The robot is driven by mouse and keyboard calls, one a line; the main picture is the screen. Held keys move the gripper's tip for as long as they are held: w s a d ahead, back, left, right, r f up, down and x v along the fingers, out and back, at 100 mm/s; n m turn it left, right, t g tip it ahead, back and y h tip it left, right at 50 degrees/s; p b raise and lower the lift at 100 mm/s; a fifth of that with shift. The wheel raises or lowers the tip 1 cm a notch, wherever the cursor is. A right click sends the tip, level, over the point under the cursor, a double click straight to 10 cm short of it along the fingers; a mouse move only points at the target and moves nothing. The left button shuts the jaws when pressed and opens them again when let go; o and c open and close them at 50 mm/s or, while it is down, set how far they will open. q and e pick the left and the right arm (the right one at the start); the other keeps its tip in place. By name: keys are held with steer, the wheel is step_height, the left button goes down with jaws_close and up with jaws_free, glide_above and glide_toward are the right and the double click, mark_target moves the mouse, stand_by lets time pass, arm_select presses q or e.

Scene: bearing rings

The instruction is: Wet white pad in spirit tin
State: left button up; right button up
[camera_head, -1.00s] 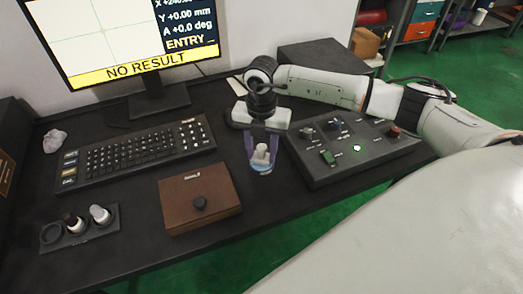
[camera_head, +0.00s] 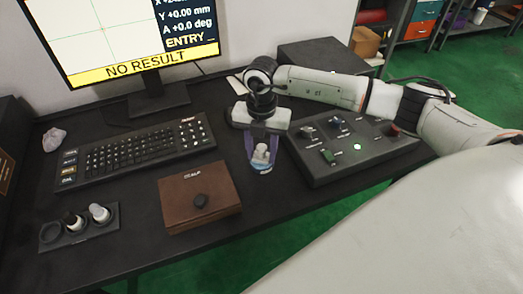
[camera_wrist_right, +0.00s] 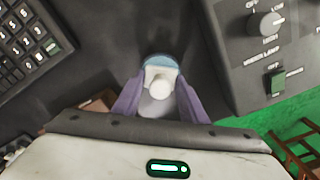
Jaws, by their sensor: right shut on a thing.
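My right gripper (camera_head: 262,156) has purple fingers and points down at the table between the brown box and the control panel. It is shut on a white piece with a round knob (camera_wrist_right: 160,83), which looks like the white pad. A low round thing with a blue edge (camera_wrist_right: 160,62), seemingly the spirit tin, is directly under the pad; it also shows in the head view (camera_head: 262,169). The pad covers most of it, so I cannot tell whether they touch. My left gripper is not in view.
A brown box (camera_head: 187,213) with a dark knob stands left of the gripper. The control panel (camera_head: 385,152) is close on the right. A dark holder (camera_head: 75,237) with two bottle-like pieces and an empty left socket is at front left. A keyboard (camera_head: 135,153) lies behind.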

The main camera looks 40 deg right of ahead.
mark_target(259, 149)
stand_by(0.5)
steer(key=shift+r+p, duration=2.75)
steer(key=shift+r, duration=0.8)
steer(key=shift+s+a+r+n, duration=0.1)
steer(key=shift+a+r+n, duration=0.25)
steer(key=shift+n, duration=0.65)
steer(key=s+a+r+m, duration=0.4)
steer(key=s+r+m, duration=0.1)
steer(key=m, duration=0.9)
steer(key=s+a+r+m, duration=0.5)
steer(key=s+r+m, duration=0.1)
steer(key=m, duration=0.8)
steer(key=shift+s+r, duration=0.15)
steer(key=shift+r, duration=0.4)
